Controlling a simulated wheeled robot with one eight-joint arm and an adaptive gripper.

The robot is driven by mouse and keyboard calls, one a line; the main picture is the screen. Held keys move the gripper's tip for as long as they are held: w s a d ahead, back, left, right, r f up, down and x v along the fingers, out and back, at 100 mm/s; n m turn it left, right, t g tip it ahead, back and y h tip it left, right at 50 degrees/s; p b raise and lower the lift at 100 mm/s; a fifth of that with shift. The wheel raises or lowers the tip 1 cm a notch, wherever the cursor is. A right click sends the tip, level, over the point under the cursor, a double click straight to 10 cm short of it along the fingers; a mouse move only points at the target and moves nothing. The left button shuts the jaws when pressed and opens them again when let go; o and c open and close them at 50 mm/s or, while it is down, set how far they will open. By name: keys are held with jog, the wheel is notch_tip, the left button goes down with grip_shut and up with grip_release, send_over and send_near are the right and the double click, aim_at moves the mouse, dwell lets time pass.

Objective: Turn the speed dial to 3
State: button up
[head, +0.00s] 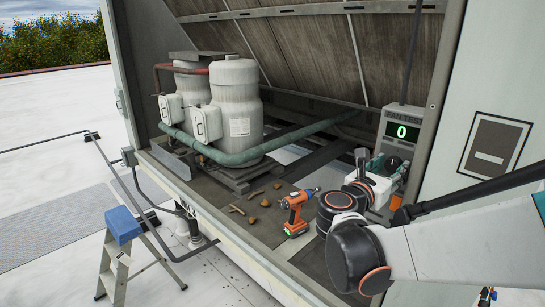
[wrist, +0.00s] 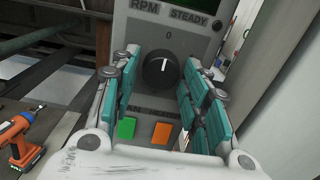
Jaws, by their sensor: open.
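The speed dial (wrist: 160,70) is a round black knob with a white pointer line on a grey panel. Its pointer is up, near the 0 mark above it. In the head view the fan test box (head: 405,140) hangs at the right of the open cabinet, its green display (head: 402,132) reading 0. My gripper (wrist: 155,85) is open, with teal finger pads on either side of the dial in the wrist view. I cannot tell whether the pads touch it. In the head view my gripper (head: 385,168) is in front of the box and partly hides its lower part.
Below the dial are a green button (wrist: 127,128) and an orange button (wrist: 162,132). An orange drill (head: 295,212) stands on the cabinet floor near several brown scraps (head: 255,194). White tanks (head: 236,95) and green pipes fill the left. A stepladder (head: 122,245) stands outside.

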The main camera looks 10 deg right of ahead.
jog(key=shift+w, duration=0.1)
jog(key=c, duration=0.8)
